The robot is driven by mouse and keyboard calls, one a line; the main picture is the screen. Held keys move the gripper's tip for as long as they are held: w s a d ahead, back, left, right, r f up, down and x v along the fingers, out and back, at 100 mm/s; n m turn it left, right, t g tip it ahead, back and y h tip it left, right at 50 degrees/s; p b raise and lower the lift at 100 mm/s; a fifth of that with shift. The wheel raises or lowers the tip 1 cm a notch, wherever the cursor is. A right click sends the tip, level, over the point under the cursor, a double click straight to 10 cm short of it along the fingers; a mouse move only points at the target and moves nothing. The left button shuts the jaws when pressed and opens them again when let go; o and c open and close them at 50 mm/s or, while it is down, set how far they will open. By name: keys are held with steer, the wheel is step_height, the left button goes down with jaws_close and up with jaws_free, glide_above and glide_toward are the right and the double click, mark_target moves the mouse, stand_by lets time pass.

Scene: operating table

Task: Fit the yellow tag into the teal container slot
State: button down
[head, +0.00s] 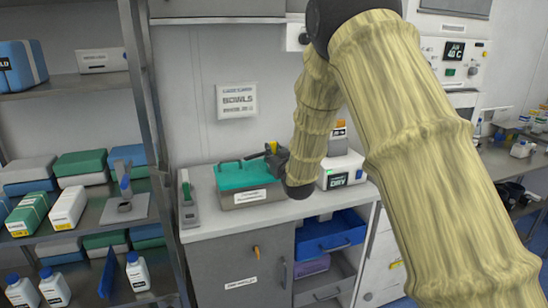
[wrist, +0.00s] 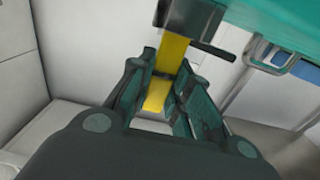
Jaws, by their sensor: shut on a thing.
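The teal container (head: 243,175) with a grey lower part and a white label sits on the counter. My gripper (head: 272,152) is at its upper right side, and its fingers (wrist: 160,105) are shut on the yellow tag (wrist: 173,52). Only a small bit of the yellow tag (head: 273,147) shows in the head view. In the wrist view the tag reaches from between the fingers to a dark bracket (wrist: 198,22) beside the teal container (wrist: 270,14). I cannot tell whether the tag's far end is inside the slot.
A grey upright holder (head: 187,203) stands left of the container on the counter (head: 230,220). A white device with a green display (head: 343,170) stands to the right. A blue drawer (head: 330,234) is open below. A shelf rack (head: 150,100) is at the left.

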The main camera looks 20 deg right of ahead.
steer(key=shift+s+f, duration=0.2)
steer(key=shift+f, duration=0.75)
steer(key=shift+w+f, duration=0.2)
steer(key=shift+f, duration=0.1)
